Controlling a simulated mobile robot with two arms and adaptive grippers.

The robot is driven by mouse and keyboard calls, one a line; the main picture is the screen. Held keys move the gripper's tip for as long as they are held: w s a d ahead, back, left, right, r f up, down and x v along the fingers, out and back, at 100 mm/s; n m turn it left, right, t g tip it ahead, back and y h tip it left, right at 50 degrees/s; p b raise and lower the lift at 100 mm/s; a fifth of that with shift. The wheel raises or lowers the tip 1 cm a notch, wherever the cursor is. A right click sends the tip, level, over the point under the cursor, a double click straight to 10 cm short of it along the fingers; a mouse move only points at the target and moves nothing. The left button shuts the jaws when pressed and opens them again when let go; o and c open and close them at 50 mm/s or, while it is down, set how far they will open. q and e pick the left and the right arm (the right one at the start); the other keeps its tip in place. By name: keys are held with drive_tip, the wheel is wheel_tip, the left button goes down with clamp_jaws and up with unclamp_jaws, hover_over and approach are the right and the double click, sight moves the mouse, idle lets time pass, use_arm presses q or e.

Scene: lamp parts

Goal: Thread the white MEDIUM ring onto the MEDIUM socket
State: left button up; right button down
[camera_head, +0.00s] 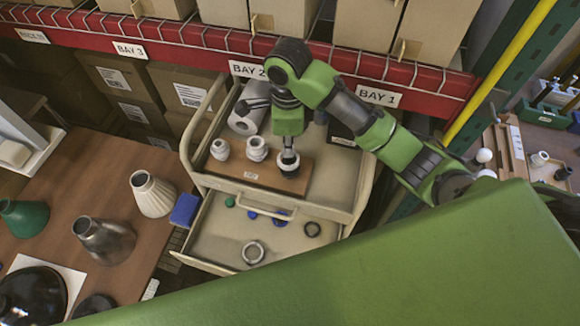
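A wooden board (270,184) lies on top of a beige drawer cart, with three white sockets in a row. The left socket (220,150) and the middle socket (256,148) are uncovered; the middle one shows stacked bands. The right socket (289,170) is partly hidden under my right gripper (289,156), which points down right at its top. Whether the fingers hold a ring there is too small to tell. My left gripper is not in view.
The open drawer (205,237) also holds small blue and green pieces. A roll (246,120) lies behind the board. A brown table (75,183) at left carries several lampshades and a blue block (185,210). A red shelf beam (200,42) crosses behind the cart.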

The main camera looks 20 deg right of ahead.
drive_tip(key=shift+s+d+f, duration=0.1)
drive_tip(key=shift+s+f, duration=0.2)
drive_tip(key=shift+f, duration=0.25)
drive_tip(key=shift+s+d+m, duration=0.1)
drive_tip(key=shift+d+m, duration=0.05)
drive_tip(key=shift+m, duration=0.6)
drive_tip(key=shift+d+m, duration=0.15)
drive_tip(key=shift+m, duration=0.6)
drive_tip(key=c, duration=2.4)
unclamp_jaws()
drive_tip(key=shift+w+r, duration=0.15)
drive_tip(key=shift+w, duration=0.1)
drive_tip(key=n, duration=0.3)
drive_tip(key=a+n, duration=0.1)
drive_tip(key=n, duration=0.2)
drive_tip(key=shift+w+n, duration=0.1)
drive_tip(key=shift+n, duration=0.3)
drive_tip(key=n, duration=0.3)
drive_tip(key=a+n, duration=0.1)
drive_tip(key=n, duration=0.3)
drive_tip(key=shift+s+a+r, duration=0.1)
drive_tip(key=shift+s, duration=0.1)
